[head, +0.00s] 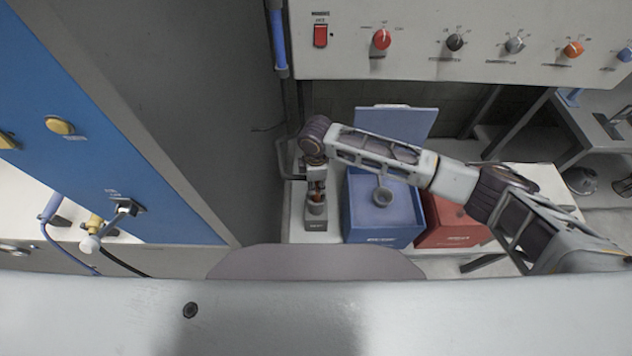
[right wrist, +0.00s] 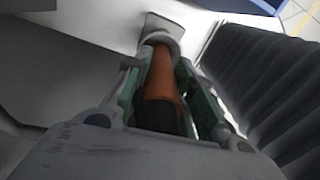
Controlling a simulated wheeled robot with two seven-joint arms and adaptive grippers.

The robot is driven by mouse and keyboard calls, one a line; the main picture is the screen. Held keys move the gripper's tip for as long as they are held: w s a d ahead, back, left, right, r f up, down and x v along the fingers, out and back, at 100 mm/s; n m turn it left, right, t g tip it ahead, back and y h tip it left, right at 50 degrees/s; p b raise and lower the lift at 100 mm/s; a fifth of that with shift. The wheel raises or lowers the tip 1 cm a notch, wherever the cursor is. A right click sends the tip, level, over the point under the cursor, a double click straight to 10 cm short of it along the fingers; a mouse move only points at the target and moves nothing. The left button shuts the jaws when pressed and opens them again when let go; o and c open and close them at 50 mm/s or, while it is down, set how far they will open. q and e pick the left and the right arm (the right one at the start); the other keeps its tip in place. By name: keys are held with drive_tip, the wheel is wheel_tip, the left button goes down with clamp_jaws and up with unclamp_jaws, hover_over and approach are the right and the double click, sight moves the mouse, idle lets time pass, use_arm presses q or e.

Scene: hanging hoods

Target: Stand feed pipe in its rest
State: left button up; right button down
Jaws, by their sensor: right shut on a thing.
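The feed pipe is an orange tube with a dark end, seen in the right wrist view (right wrist: 162,78) between my gripper's green-lined fingers. My right gripper (head: 316,188) is shut on it and points down over the rest. The rest (head: 316,225) is a small grey block with a label on its front, on the light table. In the right wrist view the pipe's far end meets a grey ring (right wrist: 162,38); I cannot tell how deep it sits. In the head view my gripper hides most of the pipe. My left gripper is not in view.
A grey cabinet wall is close on the left. A control panel (head: 450,40) with knobs hangs above.

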drive_tip(key=shift+f+b, duration=0.45)
drive_tip(key=shift+f, duration=1.3)
drive_tip(key=c, duration=1.1)
unclamp_jaws()
drive_tip(key=shift+r, duration=0.1)
drive_tip(key=shift+r, duration=5.9)
drive_tip(key=shift+s, duration=0.1)
